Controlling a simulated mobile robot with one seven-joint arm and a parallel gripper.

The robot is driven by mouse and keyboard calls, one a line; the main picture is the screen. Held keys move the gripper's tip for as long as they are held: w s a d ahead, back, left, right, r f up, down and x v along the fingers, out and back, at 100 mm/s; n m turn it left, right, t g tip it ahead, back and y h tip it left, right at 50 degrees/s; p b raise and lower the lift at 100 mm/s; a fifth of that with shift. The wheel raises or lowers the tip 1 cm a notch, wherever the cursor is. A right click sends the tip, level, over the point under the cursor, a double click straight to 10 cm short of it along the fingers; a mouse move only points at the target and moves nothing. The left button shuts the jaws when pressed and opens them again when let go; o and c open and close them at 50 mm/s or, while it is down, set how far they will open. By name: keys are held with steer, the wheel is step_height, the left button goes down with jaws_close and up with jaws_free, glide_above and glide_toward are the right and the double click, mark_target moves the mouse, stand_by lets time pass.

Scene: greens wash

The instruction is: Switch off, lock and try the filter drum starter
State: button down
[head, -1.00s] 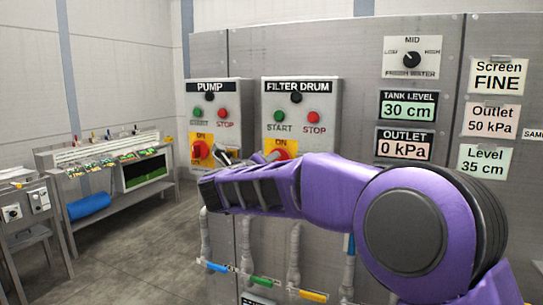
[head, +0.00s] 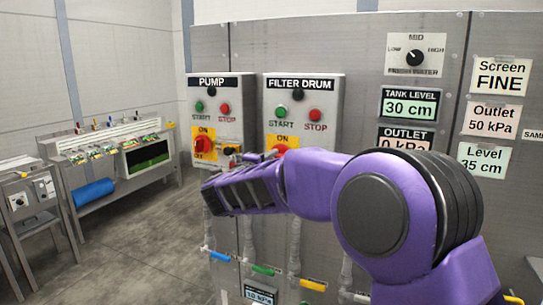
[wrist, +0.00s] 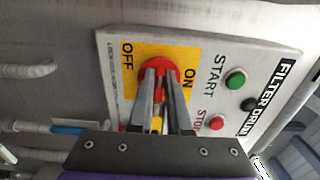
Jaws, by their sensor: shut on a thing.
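The filter drum starter is a grey box (head: 330,95) with a green START button (head: 281,111), a red STOP button (head: 316,114) and a black knob above them. Its red rotary switch (wrist: 159,69) sits on a yellow ON/OFF plate (wrist: 185,58). In the wrist view my gripper (wrist: 158,78) has its two fingers on either side of the red handle, shut on it. The exact handle angle is hard to tell behind the fingers. In the head view my arm hides the lower part of the starter and most of the switch.
The similar PUMP starter (head: 212,95), with its own red switch (head: 203,146), stands just left. A small yellow and dark item (head: 231,148) shows beside that switch. A bench (head: 110,150) stands at left; the floor between is clear.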

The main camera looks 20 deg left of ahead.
steer(key=shift+f, duration=0.1)
stand_by(0.4)
steer(key=c, duration=0.9)
jaws_free()
steer(key=shift+o, duration=0.2)
steer(key=s+a+b, duration=0.1)
steer(key=s, duration=1.6)
steer(key=shift+s+a+b, duration=0.15)
steer(key=shift+s+b, duration=0.05)
steer(key=shift+b, duration=0.1)
